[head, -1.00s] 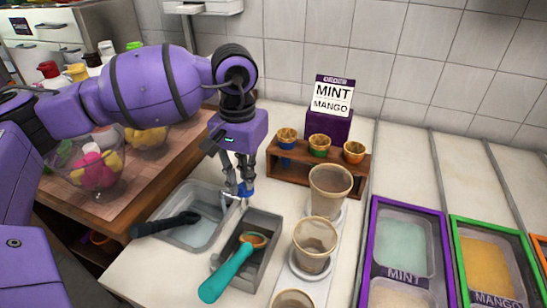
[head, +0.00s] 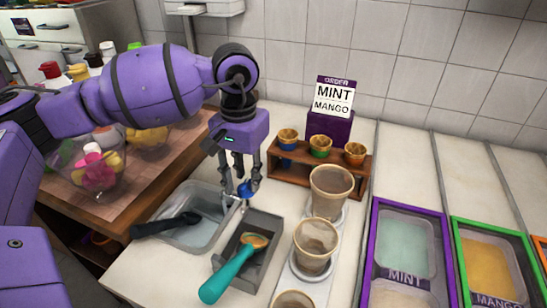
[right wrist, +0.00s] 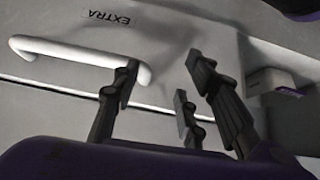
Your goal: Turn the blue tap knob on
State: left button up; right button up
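The blue tap knob (head: 247,189) sits on a small metal tap at the right rim of the grey sink (head: 213,226). My left gripper (head: 243,183) points down over it from above. Its fingers are spread apart at the knob, and part of the knob shows between and beside them. I cannot tell whether a finger touches it. My right gripper (right wrist: 160,82) is open and empty in the right wrist view, near a white bar handle (right wrist: 75,57) on a grey front marked EXTRA.
A black-handled scoop (head: 165,225) lies in the sink. A teal-handled scoop (head: 232,275) rests in a grey bin (head: 268,226) right of the tap. Tall cups (head: 331,185) stand farther right. A wooden rack (head: 292,176) with small cups is behind.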

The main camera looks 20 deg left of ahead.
aim_at(245, 184)
pick_arm(q)
notch_tip(245, 184, up, 12)
dwell(0.4)
jog(key=shift+f, duration=0.2)
